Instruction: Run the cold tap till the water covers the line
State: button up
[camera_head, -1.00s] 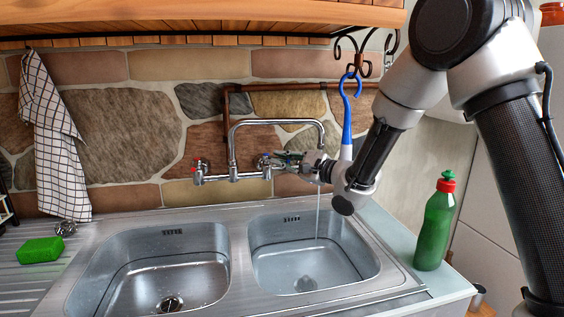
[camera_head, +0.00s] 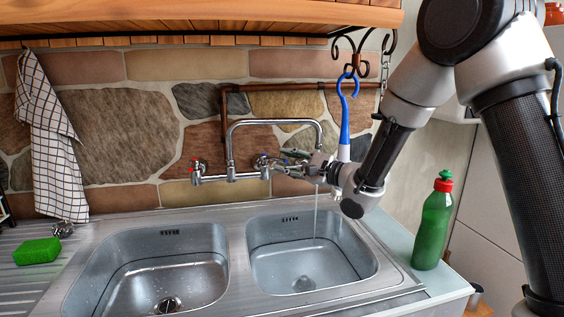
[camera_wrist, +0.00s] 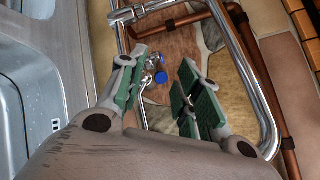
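The cold tap with its blue-marked handle (camera_head: 262,162) is at the right of the wall mixer. In the wrist view the blue handle (camera_wrist: 161,77) shows between and beyond the fingers, apart from them. My gripper (camera_head: 283,160) is open and empty beside it; its green-padded fingers (camera_wrist: 160,85) are spread. A thin stream of water (camera_head: 315,215) falls from the spout (camera_head: 320,132) into the right basin (camera_head: 355,262). A dark line (camera_head: 262,245) runs around that basin's wall. The water surface is hard to make out; the drain (camera_head: 304,284) shows through at the bottom.
The red-marked hot tap (camera_head: 196,168) is at the mixer's left. The left basin (camera_head: 120,282) looks empty. A green bottle (camera_head: 432,225) stands right of the sink, a green sponge (camera_head: 37,251) left. A blue brush (camera_head: 345,130) hangs behind my wrist; a checked towel (camera_head: 50,140) hangs left.

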jog(key=v, duration=0.9)
jog(key=shift+s+d, duration=0.15)
jog(key=shift+d, duration=0.05)
jog(key=shift+c, duration=0.2)
dwell(2.7)
jog(key=c, duration=0.7)
jog(key=shift+s+a, duration=0.1)
jog(key=shift+a, duration=0.1)
grip_shut()
jog(key=s+a+r, duration=0.1)
jog(key=s+a, duration=0.2)
jog(key=a, duration=0.2)
jog(key=w+d+n+t+h, duration=0.35)
jog(key=d+t+h, duration=0.25)
jog(key=d, duration=0.2)
jog(key=w+a, duration=0.6)
jog(key=a, duration=0.2)
